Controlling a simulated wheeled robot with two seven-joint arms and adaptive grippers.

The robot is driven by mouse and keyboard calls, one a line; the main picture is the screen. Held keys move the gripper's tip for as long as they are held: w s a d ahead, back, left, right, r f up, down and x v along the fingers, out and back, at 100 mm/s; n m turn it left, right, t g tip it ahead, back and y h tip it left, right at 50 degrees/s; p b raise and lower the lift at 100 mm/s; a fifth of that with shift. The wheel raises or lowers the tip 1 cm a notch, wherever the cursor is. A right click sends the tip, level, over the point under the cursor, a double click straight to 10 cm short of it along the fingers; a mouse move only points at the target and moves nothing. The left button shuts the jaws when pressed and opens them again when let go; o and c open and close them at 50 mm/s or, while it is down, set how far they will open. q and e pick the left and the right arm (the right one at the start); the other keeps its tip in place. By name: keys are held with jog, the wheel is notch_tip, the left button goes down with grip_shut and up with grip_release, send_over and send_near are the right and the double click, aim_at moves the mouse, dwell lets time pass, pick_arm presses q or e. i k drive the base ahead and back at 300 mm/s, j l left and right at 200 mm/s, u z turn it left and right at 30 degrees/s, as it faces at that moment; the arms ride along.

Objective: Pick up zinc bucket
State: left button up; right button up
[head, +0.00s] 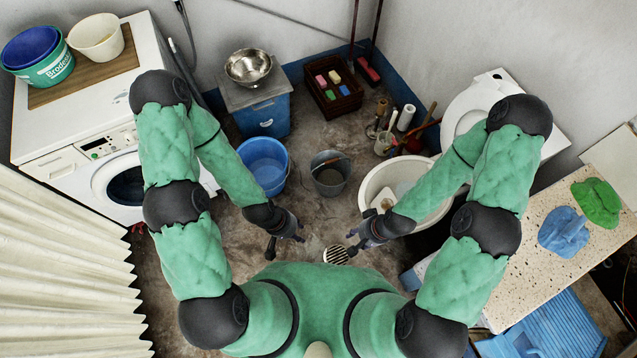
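The zinc bucket (330,182) is a small dark grey metal pail on the floor near the middle of the head view. It stands upright, with a handle with a wooden grip lying across its top. My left gripper (286,240) is below and to the left of the bucket in the picture, apart from it. My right gripper (357,246) is below and to the right of it, also apart. Both grippers look empty. Their fingers are small and dark, and how far they are spread is hard to make out.
A blue bucket (264,170) stands just left of the zinc bucket. A large white basin (432,207) is to its right, partly behind my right arm. A floor drain (336,255) lies between my grippers. A washing machine (75,160) and a stone counter (540,262) flank the floor.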

aim_at(330, 170)
jog(key=l+z, duration=0.2)
jog(key=z, duration=0.8)
jog(key=j+u, duration=0.2)
jog(key=u, duration=0.8)
jog(key=i+j, duration=0.2)
jog(key=j, duration=0.15)
jog(key=i+j+z, duration=0.1)
jog(key=i+j, duration=0.35)
jog(key=j, duration=0.2)
jog(key=i+j+z, duration=0.15)
jog(key=j, duration=0.2)
jog(key=z, duration=1.5)
jog(key=i+j, duration=0.05)
jog(key=j, duration=0.05)
